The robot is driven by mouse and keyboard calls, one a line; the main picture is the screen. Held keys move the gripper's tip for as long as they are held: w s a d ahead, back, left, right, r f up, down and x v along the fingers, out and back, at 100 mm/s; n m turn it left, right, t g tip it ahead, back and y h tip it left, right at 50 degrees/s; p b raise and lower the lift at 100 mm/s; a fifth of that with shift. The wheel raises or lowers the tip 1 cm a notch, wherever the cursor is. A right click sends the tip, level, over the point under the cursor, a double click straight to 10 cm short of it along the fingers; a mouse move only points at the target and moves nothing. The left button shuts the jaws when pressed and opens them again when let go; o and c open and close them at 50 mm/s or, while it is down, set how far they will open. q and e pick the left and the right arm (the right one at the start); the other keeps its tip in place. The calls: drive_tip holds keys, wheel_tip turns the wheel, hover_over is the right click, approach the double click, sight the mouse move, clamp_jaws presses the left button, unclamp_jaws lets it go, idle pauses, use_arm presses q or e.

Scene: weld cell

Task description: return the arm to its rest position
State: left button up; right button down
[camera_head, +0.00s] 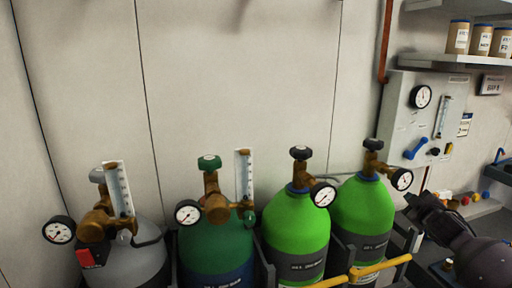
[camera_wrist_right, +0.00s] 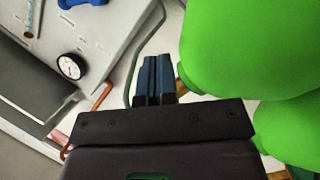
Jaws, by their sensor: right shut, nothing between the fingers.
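My right gripper (camera_head: 418,207) is at the right side of the head view, beside the right green cylinder and below the wall panel. In the right wrist view its two blue-grey fingers (camera_wrist_right: 155,78) are together, with nothing between them. My right arm comes in from the lower right corner. My left gripper is not in either view.
Several gas cylinders stand along the wall: a grey one (camera_head: 135,262), a dark green one (camera_head: 215,245) and two bright green ones (camera_head: 295,230). They carry gauges and valves. A yellow rail (camera_head: 380,266) runs in front. A gauge panel (camera_head: 422,120) and shelf (camera_head: 450,62) are right.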

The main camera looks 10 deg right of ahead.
drive_tip(key=s+a+f+m+g+y, duration=0.1)
drive_tip(key=s+a+f, duration=0.4)
drive_tip(key=f, duration=0.3)
drive_tip(key=s+a+f+g+y, duration=0.1)
drive_tip(key=s+a+f, duration=0.4)
drive_tip(key=a+f, duration=0.15)
drive_tip(key=s+a+f+m+g+y, duration=0.1)
drive_tip(key=s+a+f, duration=0.45)
drive_tip(key=f, duration=0.35)
drive_tip(key=s+a+f+m, duration=0.2)
drive_tip(key=s+a+f, duration=0.1)
drive_tip(key=s+a, duration=0.4)
drive_tip(key=s+a+f+m+g+y+b, duration=0.1)
drive_tip(key=s+a+f+m, duration=0.1)
drive_tip(key=s+a, duration=0.5)
drive_tip(key=shift+s+f+g, duration=0.3)
drive_tip(key=shift+s+f, duration=0.2)
drive_tip(key=shift+s, duration=0.6)
drive_tip(key=shift+a, duration=0.1)
